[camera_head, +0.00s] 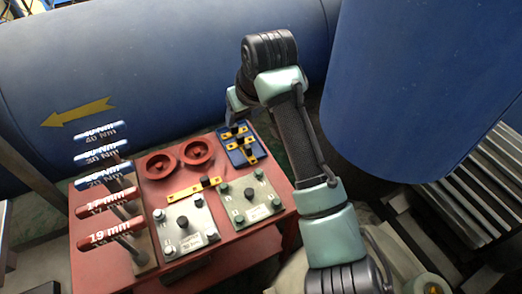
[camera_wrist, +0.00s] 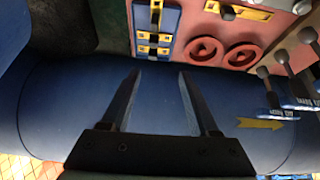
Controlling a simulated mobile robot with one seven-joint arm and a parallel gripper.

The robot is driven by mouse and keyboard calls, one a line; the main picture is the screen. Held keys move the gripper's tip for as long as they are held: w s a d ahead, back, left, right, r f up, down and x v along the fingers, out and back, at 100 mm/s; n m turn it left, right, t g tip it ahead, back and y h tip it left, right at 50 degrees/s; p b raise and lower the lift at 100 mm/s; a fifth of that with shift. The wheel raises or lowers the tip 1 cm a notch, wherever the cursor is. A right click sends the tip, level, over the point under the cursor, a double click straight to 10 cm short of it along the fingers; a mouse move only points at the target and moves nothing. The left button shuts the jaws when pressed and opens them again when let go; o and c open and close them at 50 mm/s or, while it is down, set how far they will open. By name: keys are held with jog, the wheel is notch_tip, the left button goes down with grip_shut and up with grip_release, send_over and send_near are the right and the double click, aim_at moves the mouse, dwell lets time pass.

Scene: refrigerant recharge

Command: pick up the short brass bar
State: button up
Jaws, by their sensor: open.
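Short brass-yellow bars (camera_head: 233,134) lie on a small blue tray (camera_head: 237,158) at the back right of the red table. They also show in the wrist view (camera_wrist: 153,50), with dark knobs on or beside them; I cannot tell which is the one named. A longer brass bar (camera_head: 184,194) lies on the table in front of the red rings, and part of it shows in the wrist view (camera_wrist: 248,13). My gripper (camera_wrist: 159,76) is open and empty, its fingers pointing toward the tray's back edge, apart from the bars. In the head view it is above the tray's back side.
Two red rings (camera_head: 161,164) sit left of the tray. Two metal plates with knobs (camera_head: 183,232) lie in front. Labelled wrenches (camera_head: 107,202) stand in a rack at the left. A large blue tank (camera_head: 200,60) lies close behind the table; another blue cylinder (camera_head: 425,80) stands right.

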aim_at(248, 147)
jog(key=shift+g, duration=0.7)
jog(key=f+b, duration=0.1)
jog(key=f, duration=0.2)
jog(key=d+f+b, duration=0.1)
jog(key=f, duration=0.2)
jog(key=w+f+b, duration=0.1)
jog(key=f+b, duration=0.1)
jog(key=f, duration=0.1)
jog(key=shift+w+d+f, duration=0.1)
jog(key=shift+d+f, duration=0.05)
jog(key=shift+f, duration=0.05)
jog(key=b+x, duration=0.4)
jog(key=x, duration=0.1)
jog(key=shift+w+f, duration=0.2)
jog(key=shift+f, duration=0.1)
jog(key=shift+c, duration=0.2)
grip_shut()
